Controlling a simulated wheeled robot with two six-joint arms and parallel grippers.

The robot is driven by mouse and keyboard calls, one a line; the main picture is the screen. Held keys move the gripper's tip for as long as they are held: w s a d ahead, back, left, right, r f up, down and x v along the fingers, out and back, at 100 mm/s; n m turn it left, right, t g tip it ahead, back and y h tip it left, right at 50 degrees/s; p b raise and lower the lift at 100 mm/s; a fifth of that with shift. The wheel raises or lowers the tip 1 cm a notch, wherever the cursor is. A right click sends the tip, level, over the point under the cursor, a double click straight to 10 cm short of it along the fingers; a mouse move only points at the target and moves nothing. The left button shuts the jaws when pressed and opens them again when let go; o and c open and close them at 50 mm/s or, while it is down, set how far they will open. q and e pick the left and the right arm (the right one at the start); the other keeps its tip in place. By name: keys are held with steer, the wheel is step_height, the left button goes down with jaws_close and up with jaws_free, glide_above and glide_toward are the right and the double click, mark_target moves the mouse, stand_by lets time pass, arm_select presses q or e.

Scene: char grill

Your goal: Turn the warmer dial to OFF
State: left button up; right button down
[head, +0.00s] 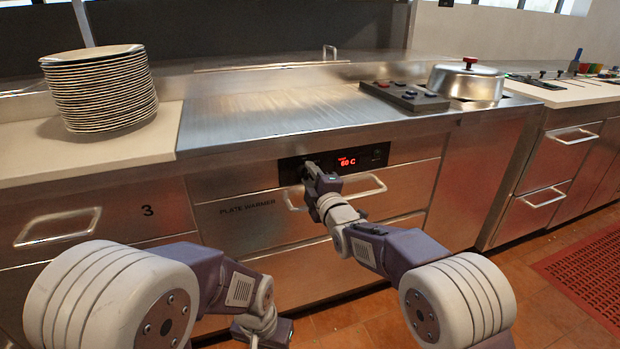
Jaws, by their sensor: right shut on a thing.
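The plate warmer's black control panel (376,155) is set in the steel counter front, with a red display (347,161) reading 60 C. My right gripper (309,172) is at the left part of this panel, shut on the warmer dial. The dial is mostly hidden behind the gripper, so its pointer and markings cannot be read. My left gripper (265,335) hangs low at the bottom of the view, in front of the lower drawers and away from the panel. Its fingers are not clear enough to tell open from shut.
Drawers with bar handles (365,190) lie below the panel, close under my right gripper. A tall stack of plates (100,90) stands on the left counter. A black button box (404,95) and a steel dome lid (467,82) sit at the right. The middle steel top is clear.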

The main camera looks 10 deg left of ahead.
steer(key=shift+n, duration=1.1)
steer(key=c, duration=1.1)
jaws_free()
steer(key=shift+o, duration=0.2)
steer(key=shift+s+d+r, duration=0.1)
steer(key=shift+s+d, duration=0.05)
steer(key=shift+s, duration=0.1)
steer(key=p+v, duration=0.1)
steer(key=v, duration=0.7)
steer(key=shift+s+d+p, duration=0.2)
steer(key=shift+p, duration=0.2)
